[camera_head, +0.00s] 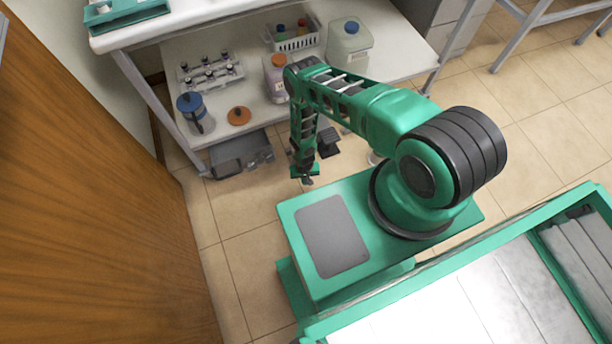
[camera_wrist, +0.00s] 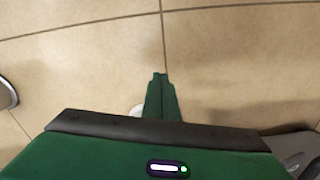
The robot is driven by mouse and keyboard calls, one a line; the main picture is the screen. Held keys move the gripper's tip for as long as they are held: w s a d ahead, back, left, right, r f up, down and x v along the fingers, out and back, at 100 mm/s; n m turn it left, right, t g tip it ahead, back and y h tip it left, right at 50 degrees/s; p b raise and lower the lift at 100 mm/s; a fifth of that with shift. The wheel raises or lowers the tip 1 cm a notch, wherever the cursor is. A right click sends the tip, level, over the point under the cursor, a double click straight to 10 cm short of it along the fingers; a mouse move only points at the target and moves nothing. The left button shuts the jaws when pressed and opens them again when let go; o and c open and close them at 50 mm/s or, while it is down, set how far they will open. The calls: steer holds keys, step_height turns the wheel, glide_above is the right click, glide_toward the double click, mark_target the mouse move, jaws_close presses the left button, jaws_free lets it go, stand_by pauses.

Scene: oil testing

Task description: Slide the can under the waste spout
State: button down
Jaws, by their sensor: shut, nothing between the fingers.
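My gripper (camera_head: 307,180) hangs low beside my base in the head view, over the floor in front of the shelf unit. In the wrist view its green fingers (camera_wrist: 160,76) are together with nothing between them, above floor tiles. I cannot surely pick out the can. A white rounded piece (camera_wrist: 137,110) peeks out beside the fingers in the wrist view, mostly hidden. I cannot make out the waste spout in either view.
The white shelf (camera_head: 400,42) holds a white jug (camera_head: 348,45), an orange-capped bottle (camera_head: 277,82), a bottle basket (camera_head: 293,42), a vial rack (camera_head: 211,73) and a blue-lidded jar (camera_head: 196,112). A grey box (camera_head: 240,155) sits low beneath it. A wooden panel (camera_head: 90,190) stands at left.

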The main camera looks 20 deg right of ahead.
step_height(320, 180, up, 10)
stand_by(0.5)
steer(key=shift+s, duration=0.15)
